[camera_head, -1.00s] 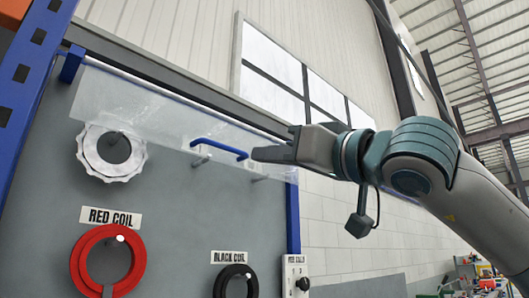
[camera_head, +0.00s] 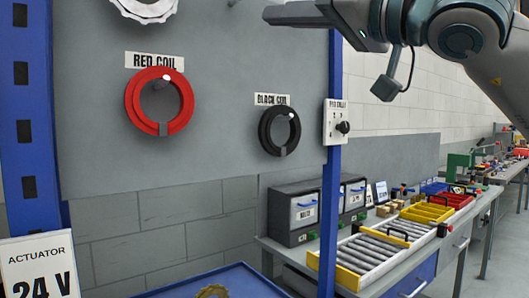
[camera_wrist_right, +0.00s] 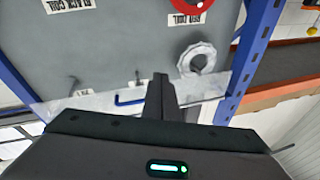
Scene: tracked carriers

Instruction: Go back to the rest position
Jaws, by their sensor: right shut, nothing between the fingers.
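My right gripper (camera_head: 268,14) is at the top edge of the head view, in front of the grey panel (camera_head: 225,80). Its fingers are together with nothing between them. In the right wrist view the shut fingers (camera_wrist_right: 160,82) point at the panel, beside a blue handle (camera_wrist_right: 130,101) on a clear sheet (camera_wrist_right: 90,103). I cannot tell whether they touch the handle. A red coil (camera_head: 133,103) and a black coil (camera_head: 266,133) hang on the panel below their labels. My left gripper is not in view.
A white ring (camera_head: 150,8) hangs at the panel's top. A blue post (camera_head: 328,200) with a switch box (camera_head: 336,122) stands at right. Behind it is a bench with a roller tray (camera_head: 350,262) and drawer boxes (camera_head: 292,212). A 24 V actuator sign (camera_head: 40,265) is at lower left.

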